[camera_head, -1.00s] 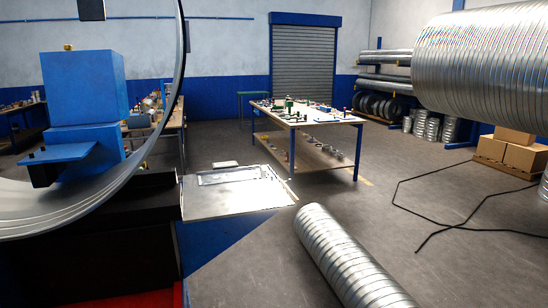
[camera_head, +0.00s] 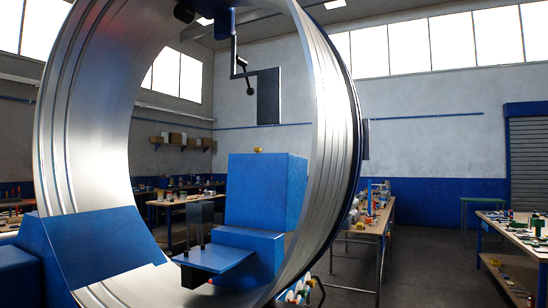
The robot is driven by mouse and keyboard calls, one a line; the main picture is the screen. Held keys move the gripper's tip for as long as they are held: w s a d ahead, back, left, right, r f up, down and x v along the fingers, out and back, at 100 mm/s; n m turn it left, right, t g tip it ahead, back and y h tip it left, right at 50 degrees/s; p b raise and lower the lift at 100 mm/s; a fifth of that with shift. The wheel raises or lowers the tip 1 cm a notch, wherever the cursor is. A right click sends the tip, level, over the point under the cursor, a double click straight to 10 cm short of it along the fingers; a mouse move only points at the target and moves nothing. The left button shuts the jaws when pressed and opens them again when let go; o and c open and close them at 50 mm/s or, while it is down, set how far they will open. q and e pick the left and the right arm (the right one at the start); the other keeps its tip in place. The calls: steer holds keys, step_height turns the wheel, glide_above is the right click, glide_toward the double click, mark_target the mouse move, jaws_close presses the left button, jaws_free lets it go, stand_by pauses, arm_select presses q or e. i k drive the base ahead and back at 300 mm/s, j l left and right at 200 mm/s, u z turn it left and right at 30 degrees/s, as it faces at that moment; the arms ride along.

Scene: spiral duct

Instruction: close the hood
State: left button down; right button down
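A large shiny metal ring (camera_head: 335,110) stands upright and fills the left and middle of the head view. Through it shows a blue machine block (camera_head: 266,190) with a small yellow knob on top and a flat blue shelf (camera_head: 212,258) in front. A sloped blue housing (camera_head: 100,240) sits at the ring's lower left. I cannot tell which of these parts, if any, is the hood, or whether it is open. Neither of my grippers is in view.
A dark flat panel (camera_head: 269,97) hangs on an arm behind the ring. A long cluttered workbench (camera_head: 360,227) stands behind the machine, and another table (camera_head: 520,240) stands at the right. Open grey floor (camera_head: 425,270) lies between them. A rolling shutter (camera_head: 530,160) is at the far right.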

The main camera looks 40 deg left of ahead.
mark_target(265, 191)
steer(key=i+l+u, duration=0.1)
steer(key=i+u, duration=0.15)
steer(key=u, duration=0.2)
steer(key=i+l+u, duration=0.2)
steer(key=u, duration=0.25)
steer(key=i+l+u, duration=0.25)
steer(key=u, duration=0.2)
steer(key=i+l+u, duration=0.1)
steer(key=l+u, duration=0.35)
steer(key=j, duration=0.1)
